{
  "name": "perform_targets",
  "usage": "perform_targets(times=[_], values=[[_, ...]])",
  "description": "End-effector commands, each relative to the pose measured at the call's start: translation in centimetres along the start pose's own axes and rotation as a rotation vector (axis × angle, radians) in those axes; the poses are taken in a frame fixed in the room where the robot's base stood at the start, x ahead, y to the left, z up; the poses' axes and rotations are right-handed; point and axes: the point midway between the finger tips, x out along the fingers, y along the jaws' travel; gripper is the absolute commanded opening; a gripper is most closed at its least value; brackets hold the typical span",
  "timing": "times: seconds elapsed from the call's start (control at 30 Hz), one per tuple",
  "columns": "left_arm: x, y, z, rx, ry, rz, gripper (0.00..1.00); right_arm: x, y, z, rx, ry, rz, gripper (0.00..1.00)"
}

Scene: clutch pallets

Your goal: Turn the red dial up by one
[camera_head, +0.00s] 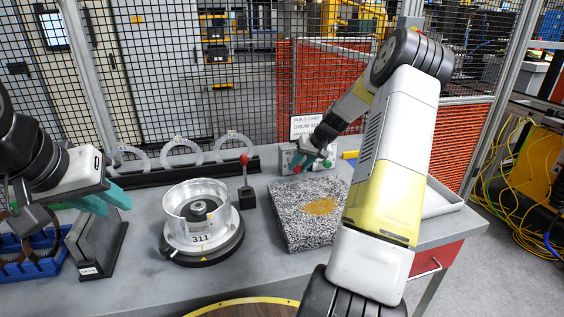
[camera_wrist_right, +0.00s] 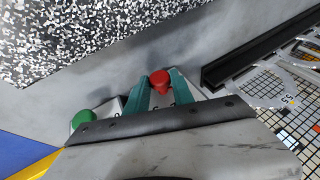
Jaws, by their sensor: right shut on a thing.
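The red dial (camera_wrist_right: 160,82) sits between the fingertips of my right gripper (camera_wrist_right: 158,92) in the right wrist view, on a pale control box with dark printed marks. A green knob (camera_wrist_right: 83,118) stands on the same box to the left. In the head view the grey box (camera_head: 286,158) is at the back of the bench, with my right gripper (camera_head: 312,160) at its front, partly covering it; the green knob shows there too. My right gripper is shut on the red dial. My left gripper (camera_head: 118,198) is at the far left with teal fingers; its opening is unclear.
A speckled block (camera_head: 290,226) lies in front of the box. A metal drum marked 311 (camera_head: 186,236) and a red-tipped stand (camera_head: 246,190) are left of it. A blue bin (camera_head: 40,262) is at the far left. A printed sign (camera_head: 304,124) stands behind the box.

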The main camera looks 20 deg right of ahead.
Motion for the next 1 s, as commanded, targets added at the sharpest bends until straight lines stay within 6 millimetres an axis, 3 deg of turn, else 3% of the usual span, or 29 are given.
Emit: perform_targets(times=[0.5, 1.0], values=[[0.00, 0.00, 0.00, 0.000, 0.000, 0.000, 0.28, 0.12, 0.70, 0.03, 0.131, 0.001, -0.312, 0.00], [0.00, 0.00, 0.00, 0.000, 0.000, 0.000, 0.28, 0.17, 0.71, 0.12, 0.154, -0.002, -0.370, 0.00]])
